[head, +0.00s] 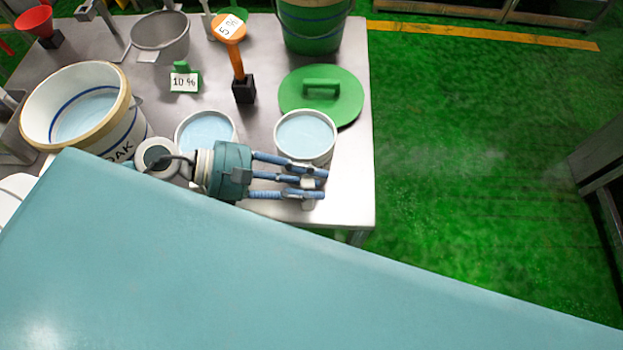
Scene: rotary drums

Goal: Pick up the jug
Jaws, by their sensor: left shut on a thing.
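The jug (305,137) is a white round vessel with pale blue contents, near the right front of the metal table. My left gripper (315,183) is at its near side, with its blue fingers pointing right. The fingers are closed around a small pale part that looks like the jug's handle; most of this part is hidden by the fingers. The jug looks upright. I cannot tell whether its base touches the table. My right gripper is not in view.
A similar white vessel (206,128) stands close on the left. A green lid (345,102) lies just behind the jug, with a green bucket (311,28) beyond. An orange paddle labelled 5 % (237,64) stands behind. A large white pot (118,138) is at left. Green floor lies right.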

